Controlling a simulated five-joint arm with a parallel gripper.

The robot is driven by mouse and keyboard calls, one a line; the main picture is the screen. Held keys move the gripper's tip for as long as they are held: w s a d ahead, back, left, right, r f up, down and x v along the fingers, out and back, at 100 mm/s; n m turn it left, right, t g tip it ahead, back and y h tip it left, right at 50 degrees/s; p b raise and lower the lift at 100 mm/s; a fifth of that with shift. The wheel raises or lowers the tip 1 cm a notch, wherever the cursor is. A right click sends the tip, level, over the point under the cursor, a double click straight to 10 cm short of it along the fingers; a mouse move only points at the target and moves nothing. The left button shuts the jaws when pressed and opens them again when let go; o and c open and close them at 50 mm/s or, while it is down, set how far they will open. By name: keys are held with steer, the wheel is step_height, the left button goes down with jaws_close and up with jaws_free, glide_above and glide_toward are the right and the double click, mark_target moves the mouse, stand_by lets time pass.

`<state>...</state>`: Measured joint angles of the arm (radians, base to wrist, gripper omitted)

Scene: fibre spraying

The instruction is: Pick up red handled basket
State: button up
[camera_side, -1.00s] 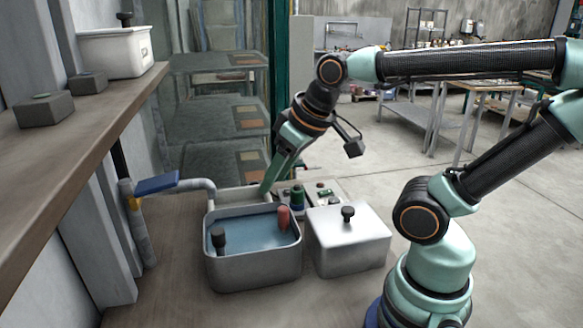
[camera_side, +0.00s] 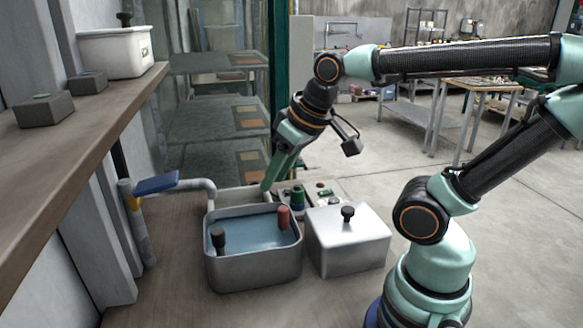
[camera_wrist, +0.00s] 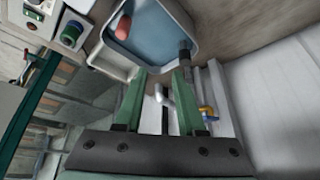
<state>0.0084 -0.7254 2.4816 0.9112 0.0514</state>
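The red handle (camera_side: 283,217) stands up at the right inner side of a grey metal tank (camera_side: 255,271) filled with blue liquid. Any basket below it is hidden by the liquid. The red handle also shows in the wrist view (camera_wrist: 124,27), at the top left. A black handle (camera_side: 218,240) stands at the tank's near left; it is in the wrist view too (camera_wrist: 185,50). My gripper (camera_side: 266,188) points down behind the tank's back rim, above and behind the red handle, apart from it. In the wrist view its two green fingers (camera_wrist: 160,72) are spread, with nothing held between them.
A closed metal box with a black knob (camera_side: 348,240) stands right of the tank. A control panel with a green knob (camera_side: 297,195) is behind. A pipe with a blue lever (camera_side: 157,184) is at left. A wooden shelf (camera_side: 85,165) holds a white container (camera_side: 117,52).

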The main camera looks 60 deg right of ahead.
steer(key=m, duration=0.2)
steer(key=m+g, duration=0.5)
steer(key=m, duration=1)
glide_above(282, 208)
step_height(282, 208, down, 3)
step_height(282, 208, down, 12)
steer(key=shift+s, duration=0.1)
jaws_close()
stand_by(0.4)
